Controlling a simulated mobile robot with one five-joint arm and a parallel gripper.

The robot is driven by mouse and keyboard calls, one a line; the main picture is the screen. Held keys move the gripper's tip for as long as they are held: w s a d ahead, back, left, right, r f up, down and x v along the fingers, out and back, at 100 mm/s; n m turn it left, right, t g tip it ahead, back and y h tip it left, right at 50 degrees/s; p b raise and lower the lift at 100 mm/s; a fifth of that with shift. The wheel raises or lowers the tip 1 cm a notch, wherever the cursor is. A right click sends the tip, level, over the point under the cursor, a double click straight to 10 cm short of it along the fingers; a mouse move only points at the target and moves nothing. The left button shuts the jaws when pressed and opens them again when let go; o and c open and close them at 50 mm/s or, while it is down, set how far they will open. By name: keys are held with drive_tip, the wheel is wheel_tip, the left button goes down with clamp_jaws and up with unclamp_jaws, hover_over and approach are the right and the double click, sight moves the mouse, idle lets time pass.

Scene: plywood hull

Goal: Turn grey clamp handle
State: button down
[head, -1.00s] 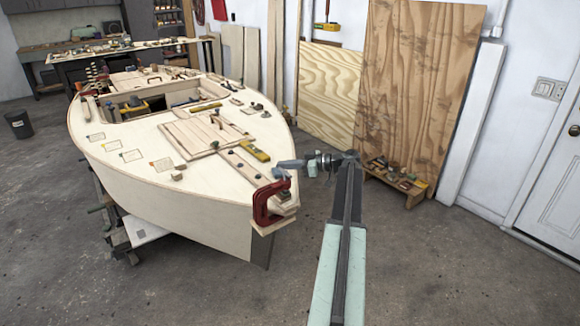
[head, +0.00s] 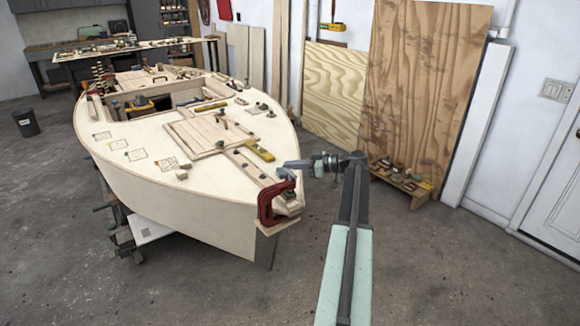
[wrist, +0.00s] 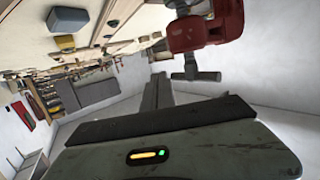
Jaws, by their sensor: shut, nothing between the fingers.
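A red clamp (head: 267,204) grips the tip of the pale plywood hull (head: 185,215). In the wrist view the clamp (wrist: 207,27) is at the top, with its grey T-shaped handle (wrist: 194,76) sticking out below the red body. In the head view I cannot clearly separate the handle from my gripper. My gripper (head: 291,164) is just above and beside the clamp, reaching in from the right. In the wrist view my gripper (wrist: 158,88) is shut and empty, its dark fingers left of the handle with a small gap in the picture.
A yellow-topped tool (head: 261,151) and loose wooden pieces lie on the deck. A plywood sheet (head: 425,90) leans on the wall behind my arm, above a low wooden tray (head: 405,180) of small items. The concrete floor (head: 450,270) at the right is clear.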

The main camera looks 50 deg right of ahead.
idle(0.3)
drive_tip(key=s+d+r+p, duration=0.1)
drive_tip(key=d, duration=0.5)
drive_tip(key=s+d+r+p, duration=0.1)
drive_tip(key=d, duration=0.6)
drive_tip(key=shift+s+d+r+p, duration=0.2)
drive_tip(key=shift+s+r+p, duration=0.15)
drive_tip(key=shift+r+p, duration=0.05)
